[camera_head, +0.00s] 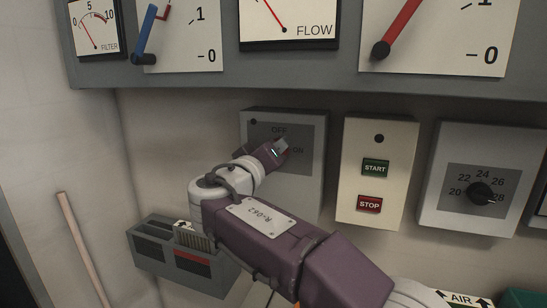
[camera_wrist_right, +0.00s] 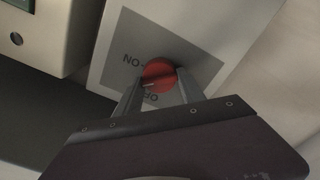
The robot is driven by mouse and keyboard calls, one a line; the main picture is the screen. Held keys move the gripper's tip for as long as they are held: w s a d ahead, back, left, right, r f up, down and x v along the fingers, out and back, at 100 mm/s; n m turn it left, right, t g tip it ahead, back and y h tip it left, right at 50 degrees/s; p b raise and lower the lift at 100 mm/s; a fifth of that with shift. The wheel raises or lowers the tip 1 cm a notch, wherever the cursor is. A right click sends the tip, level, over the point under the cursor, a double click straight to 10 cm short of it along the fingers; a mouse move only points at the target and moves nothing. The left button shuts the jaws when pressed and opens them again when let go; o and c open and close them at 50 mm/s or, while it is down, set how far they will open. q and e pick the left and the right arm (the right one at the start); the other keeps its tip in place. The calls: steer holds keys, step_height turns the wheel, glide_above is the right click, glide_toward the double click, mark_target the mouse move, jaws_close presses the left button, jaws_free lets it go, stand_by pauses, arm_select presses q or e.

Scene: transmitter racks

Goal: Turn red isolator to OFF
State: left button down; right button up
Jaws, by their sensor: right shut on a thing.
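The isolator is a grey wall box (camera_head: 313,180) with a darker plate marked OFF at the top and ON at the right. Its red knob (camera_wrist_right: 159,76) shows in the right wrist view between the two fingers of my right gripper (camera_wrist_right: 160,88). In that view the plate (camera_wrist_right: 125,45) reads upside down. My right gripper (camera_head: 277,150) is at the front of the box in the head view and is shut on the red knob. The arm hides most of the knob there, and I cannot tell its exact setting. My left gripper does not show.
Right of the isolator are a cream panel (camera_head: 399,178) with START and STOP buttons and a box (camera_head: 450,165) with a black dial. Gauges and levers sit on a grey shelf panel (camera_head: 225,84) above. A grey holder (camera_head: 160,262) is on the wall at lower left.

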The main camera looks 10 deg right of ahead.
steer(key=n, duration=0.9)
steer(key=shift+a+f+n, duration=0.15)
steer(key=shift+f+n, duration=0.05)
steer(key=shift+n, duration=0.2)
stand_by(0.4)
steer(key=o, duration=1.3)
steer(key=shift+o, duration=0.2)
steer(key=shift+a, duration=0.1)
steer(key=b+v, duration=0.1)
steer(key=v, duration=0.8)
